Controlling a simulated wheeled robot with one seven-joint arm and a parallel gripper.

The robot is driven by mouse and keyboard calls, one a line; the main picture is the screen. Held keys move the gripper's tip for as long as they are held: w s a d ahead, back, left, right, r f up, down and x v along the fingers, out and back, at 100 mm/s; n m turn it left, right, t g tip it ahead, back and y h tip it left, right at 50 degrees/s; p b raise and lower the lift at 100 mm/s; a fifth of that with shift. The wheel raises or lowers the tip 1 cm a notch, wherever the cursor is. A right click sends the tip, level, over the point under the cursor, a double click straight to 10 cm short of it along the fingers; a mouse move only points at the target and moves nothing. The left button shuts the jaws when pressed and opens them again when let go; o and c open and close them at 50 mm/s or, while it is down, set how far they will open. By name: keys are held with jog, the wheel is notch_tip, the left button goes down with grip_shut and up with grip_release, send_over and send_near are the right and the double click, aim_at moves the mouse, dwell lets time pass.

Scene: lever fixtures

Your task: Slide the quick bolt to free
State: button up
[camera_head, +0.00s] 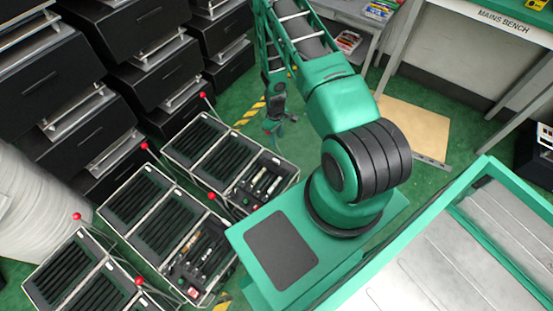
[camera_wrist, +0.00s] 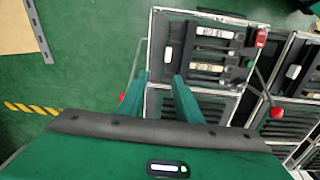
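My gripper (camera_head: 279,128) hangs above the green floor, just beyond the far row of black fixtures in the head view. In the wrist view its two green fingers (camera_wrist: 160,76) are apart, with nothing visible between them. A fixture panel (camera_head: 262,181) with silver cylindrical parts lies at the near right end of that row. In the wrist view, a black panel with silver bolt-like cylinders (camera_wrist: 210,67) is right of and ahead of the fingertips. A small pale plate (camera_wrist: 168,55) shows between and beyond the fingertips. I cannot tell which part is the quick bolt.
Red-knobbed levers (camera_head: 211,196) stand up from the fixtures; one knob (camera_wrist: 276,113) is right of the fingers. Black drawer cabinets (camera_head: 130,40) stand at the left. A bench (camera_head: 497,25) is at the back right. Open green floor lies beyond the fixtures.

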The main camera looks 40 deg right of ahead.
send_near(276, 160)
notch_tip(276, 160, down, 9)
jog(key=shift+w+d+r, duration=0.1)
dwell(0.5)
